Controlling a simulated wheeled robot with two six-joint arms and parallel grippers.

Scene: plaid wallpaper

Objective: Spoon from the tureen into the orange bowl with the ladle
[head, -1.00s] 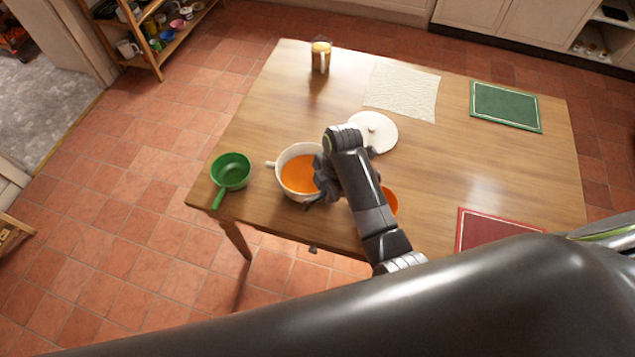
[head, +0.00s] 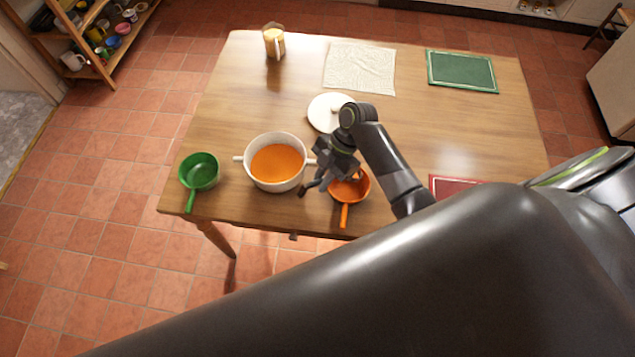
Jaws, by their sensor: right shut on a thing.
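The white tureen (head: 249,175) stands near the table's front edge, holding orange soup. The orange bowl (head: 343,194), with a handle pointing to the front, sits to its right. My right gripper (head: 311,187) is between the two, above the tureen's right side and the bowl's left edge. It is shut on the ladle, which is mostly hidden by the gripper and hard to make out. I cannot tell whether there is soup in the ladle. The gripper and wrist cover part of the orange bowl. My left gripper is not in view.
A green bowl (head: 200,170) with a handle stands left of the tureen. A white lid (head: 325,112) lies behind it. The table's middle right is clear.

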